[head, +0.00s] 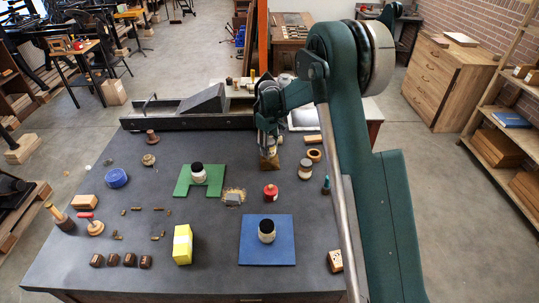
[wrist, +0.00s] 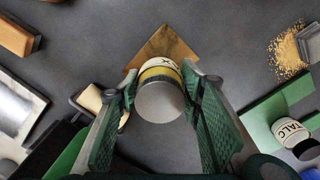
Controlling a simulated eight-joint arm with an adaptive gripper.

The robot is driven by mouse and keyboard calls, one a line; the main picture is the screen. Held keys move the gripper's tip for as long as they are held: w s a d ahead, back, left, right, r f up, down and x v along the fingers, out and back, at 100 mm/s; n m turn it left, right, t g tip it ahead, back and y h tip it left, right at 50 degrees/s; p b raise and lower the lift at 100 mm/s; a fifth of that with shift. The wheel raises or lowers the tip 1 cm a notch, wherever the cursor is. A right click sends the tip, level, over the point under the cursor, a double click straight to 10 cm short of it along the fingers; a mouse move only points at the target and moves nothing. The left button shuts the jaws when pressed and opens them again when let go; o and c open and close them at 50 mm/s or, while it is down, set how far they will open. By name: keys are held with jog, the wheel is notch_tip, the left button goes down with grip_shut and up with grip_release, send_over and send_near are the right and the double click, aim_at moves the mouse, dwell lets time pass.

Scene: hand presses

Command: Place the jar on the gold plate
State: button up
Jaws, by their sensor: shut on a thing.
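My gripper (wrist: 158,92) is shut on a jar (wrist: 160,100) with a grey lid, a yellow band and a cream label, of which only part of the lettering shows. The gold plate (wrist: 163,43) lies just beyond and beneath the jar in the wrist view, partly covered by it. In the head view my gripper (head: 268,145) points down over the gold plate (head: 269,163), and the held jar cannot be made out. I cannot tell whether the jar touches the plate.
A black-lidded jar (head: 198,173) stands on a green plate (head: 183,187), and another (head: 267,231) on a blue plate (head: 285,250). A long dark press bed (head: 160,122) lies behind.

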jog(key=shift+f, duration=1.85)
jog(key=shift+f, duration=0.2)
jog(key=o, duration=1)
jog(key=shift+r, duration=0.15)
notch_tip(320, 180, up, 12)
jog(key=shift+r, duration=0.1)
